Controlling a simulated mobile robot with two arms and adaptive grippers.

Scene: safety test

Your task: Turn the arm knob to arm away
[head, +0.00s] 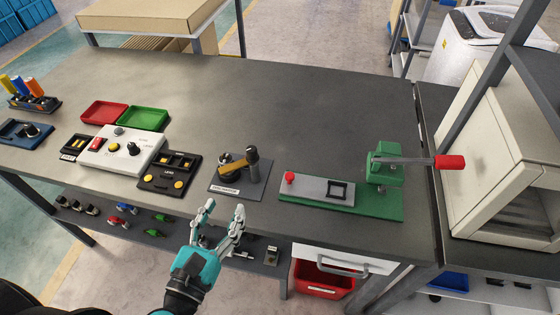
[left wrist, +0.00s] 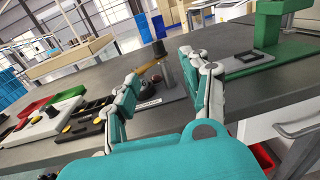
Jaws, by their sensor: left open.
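A white control box (head: 110,158) stands on the left part of the workbench, with a black knob (head: 133,149), a red part and a yellow button on its top. A blue panel (head: 12,130) at the far left carries another black knob (head: 30,130). The markings are too small to read, so I cannot tell which knob is the arm knob or where it points. My left gripper (head: 223,207) is open and empty at the bench's front edge, right of the white box and apart from it. It also shows in the left wrist view (left wrist: 163,72). My right gripper is not in view.
A grey plate with a brass lever (head: 235,165) and a black-topped post lies just beyond my left gripper. A black button panel (head: 152,185) adjoins the white box. A green lever press (head: 385,205) stands right. Red (head: 100,112) and green (head: 143,117) trays lie behind. The bench's back middle is clear.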

